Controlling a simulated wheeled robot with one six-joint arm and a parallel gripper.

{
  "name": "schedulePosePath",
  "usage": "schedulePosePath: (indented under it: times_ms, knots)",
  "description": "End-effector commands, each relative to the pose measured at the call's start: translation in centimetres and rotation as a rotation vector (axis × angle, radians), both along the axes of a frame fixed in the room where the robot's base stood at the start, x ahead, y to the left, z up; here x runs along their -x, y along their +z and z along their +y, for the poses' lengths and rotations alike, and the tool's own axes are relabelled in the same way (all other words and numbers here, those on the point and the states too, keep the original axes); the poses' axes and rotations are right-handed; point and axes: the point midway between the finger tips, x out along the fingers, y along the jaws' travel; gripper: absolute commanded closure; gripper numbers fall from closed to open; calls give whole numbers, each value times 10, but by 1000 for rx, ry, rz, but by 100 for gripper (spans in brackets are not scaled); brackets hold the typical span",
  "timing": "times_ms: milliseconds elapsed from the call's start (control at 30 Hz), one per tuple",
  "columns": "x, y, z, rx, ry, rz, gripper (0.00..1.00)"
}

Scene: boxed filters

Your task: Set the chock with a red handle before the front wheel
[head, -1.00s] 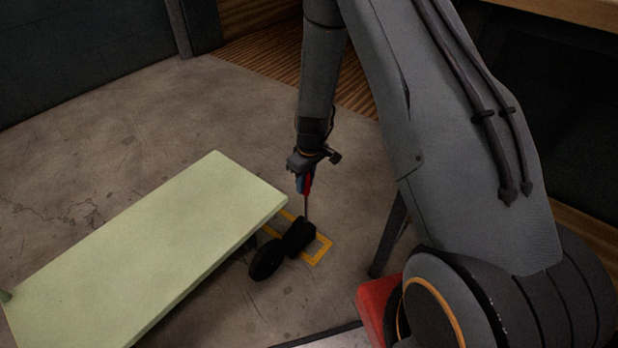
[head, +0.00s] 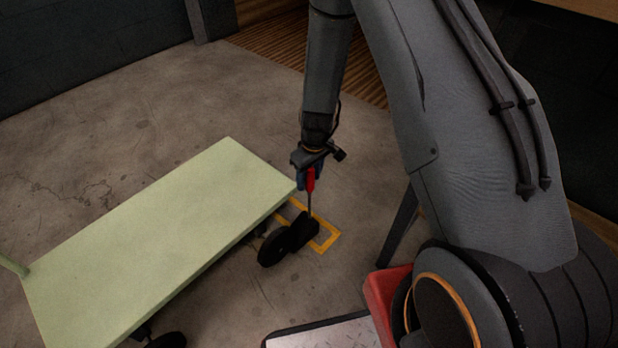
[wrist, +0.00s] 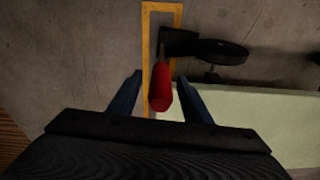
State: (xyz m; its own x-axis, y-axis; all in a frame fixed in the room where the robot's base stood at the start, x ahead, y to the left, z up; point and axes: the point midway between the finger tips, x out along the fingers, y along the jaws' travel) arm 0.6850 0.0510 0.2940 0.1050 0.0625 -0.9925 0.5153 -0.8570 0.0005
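The chock, a black block (head: 306,232) with a thin rod and a red handle (head: 311,181), stands on the floor inside a yellow outline (head: 331,241). It is right beside the trolley's black front wheel (head: 273,248); whether they touch is hard to tell. In the wrist view the block (wrist: 178,42) lies beyond the handle (wrist: 160,88), near the wheel (wrist: 222,52). My gripper (head: 310,184) is above the chock, its blue fingers on either side of the handle. The wrist view shows my gripper (wrist: 160,76) open, with a gap on both sides of the handle.
The pale green trolley deck (head: 160,240) is close to my gripper's left, and its edge (wrist: 255,115) shows in the wrist view. A red box (head: 385,295) is near my base. The floor behind the trolley is clear.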

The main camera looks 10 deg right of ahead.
Motion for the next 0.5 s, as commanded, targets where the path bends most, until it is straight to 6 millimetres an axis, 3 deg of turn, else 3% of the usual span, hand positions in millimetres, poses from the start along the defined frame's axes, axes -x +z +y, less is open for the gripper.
schedulePosePath:
  times_ms: [267, 500]
  knots:
    - [1, 0, 0, 0, 0, 2, 56]
    - [4, 31, -2, 0, 0, 0, 56]
